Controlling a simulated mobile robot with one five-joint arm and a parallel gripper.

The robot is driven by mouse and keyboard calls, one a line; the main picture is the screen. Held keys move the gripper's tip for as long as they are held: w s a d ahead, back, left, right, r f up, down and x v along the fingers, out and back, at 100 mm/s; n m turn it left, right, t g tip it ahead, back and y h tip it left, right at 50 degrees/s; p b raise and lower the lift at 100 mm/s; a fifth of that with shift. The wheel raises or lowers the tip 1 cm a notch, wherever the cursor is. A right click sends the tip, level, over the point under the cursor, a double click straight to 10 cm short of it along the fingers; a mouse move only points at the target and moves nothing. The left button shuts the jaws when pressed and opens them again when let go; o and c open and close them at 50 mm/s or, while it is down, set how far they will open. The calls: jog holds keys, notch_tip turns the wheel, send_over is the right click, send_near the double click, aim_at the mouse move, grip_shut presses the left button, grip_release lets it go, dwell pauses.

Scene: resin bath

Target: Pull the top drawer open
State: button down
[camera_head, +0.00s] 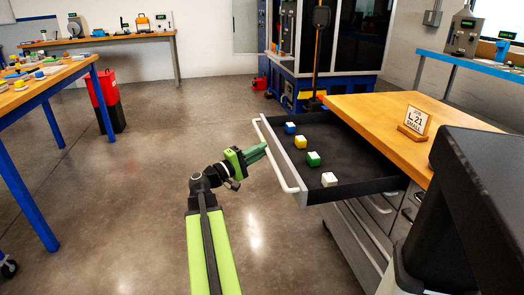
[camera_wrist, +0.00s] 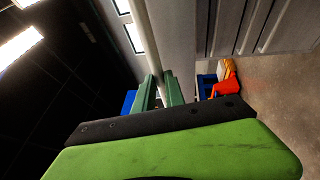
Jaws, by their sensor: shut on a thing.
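The top drawer (camera_head: 345,182) of the wooden-topped cabinet stands pulled well out in the head view, with its dark inside showing. A white bar handle (camera_head: 279,155) runs along its front. My green gripper (camera_head: 262,150) is at the handle, its fingers shut on the bar. In the wrist view, the two green fingers of my gripper (camera_wrist: 158,92) sit on either side of the pale handle bar (camera_wrist: 147,40).
Closed lower drawers (camera_head: 375,225) are below. A blue-legged workbench (camera_head: 45,95) is at the left, with a red and black container (camera_head: 105,100) beside it. The floor (camera_head: 130,200) left of my arm is clear.

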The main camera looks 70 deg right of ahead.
jog(key=shift+w+d, duration=0.1)
jog(key=shift+w, duration=0.05)
jog(key=c, duration=1.4)
grip_release()
jog(key=shift+c, duration=0.2)
jog(key=shift+o, duration=0.2)
jog(key=b+v, duration=0.3)
jog(key=v, duration=1.4)
jog(key=shift+f, duration=0.1)
